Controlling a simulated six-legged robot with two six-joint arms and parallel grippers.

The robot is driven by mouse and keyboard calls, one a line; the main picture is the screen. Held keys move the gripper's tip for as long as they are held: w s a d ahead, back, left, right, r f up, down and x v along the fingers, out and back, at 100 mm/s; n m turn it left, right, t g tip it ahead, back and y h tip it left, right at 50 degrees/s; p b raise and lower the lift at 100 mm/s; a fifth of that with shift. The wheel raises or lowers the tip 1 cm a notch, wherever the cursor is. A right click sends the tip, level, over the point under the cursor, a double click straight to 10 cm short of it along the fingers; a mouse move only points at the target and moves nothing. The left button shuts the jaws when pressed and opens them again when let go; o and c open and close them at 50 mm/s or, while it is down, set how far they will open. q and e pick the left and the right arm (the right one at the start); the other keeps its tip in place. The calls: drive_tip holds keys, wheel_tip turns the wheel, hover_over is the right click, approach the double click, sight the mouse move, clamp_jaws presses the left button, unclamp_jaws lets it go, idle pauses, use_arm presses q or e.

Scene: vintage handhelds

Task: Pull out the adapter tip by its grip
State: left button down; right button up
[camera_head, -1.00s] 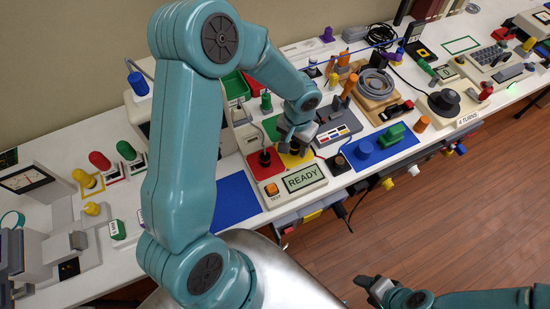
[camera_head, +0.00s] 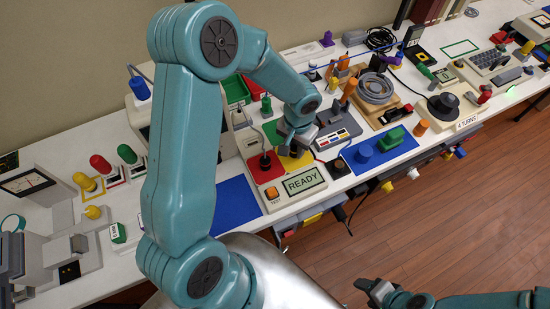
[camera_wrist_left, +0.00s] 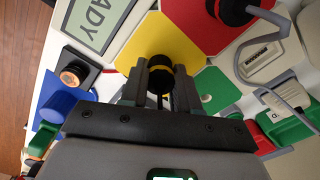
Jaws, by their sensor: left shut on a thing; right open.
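I cannot tell whether the tip is seated or lifted. A second black tip stands on the red pad (camera_head: 258,173) to the left. My right gripper (camera_head: 375,290) is open and empty over the floor at the lower right.
A blue mat (camera_head: 405,146) with green and blue parts is further right. A bare blue mat (camera_head: 238,204) lies left of the READY unit.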

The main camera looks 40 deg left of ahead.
sight(295, 147)
use_arm(q)
drive_tip(key=shift+r+p, duration=0.3)
drive_tip(key=shift+r, duration=0.35)
drive_tip(key=shift+r+p, duration=1.45)
drive_tip(key=shift+r, duration=0.85)
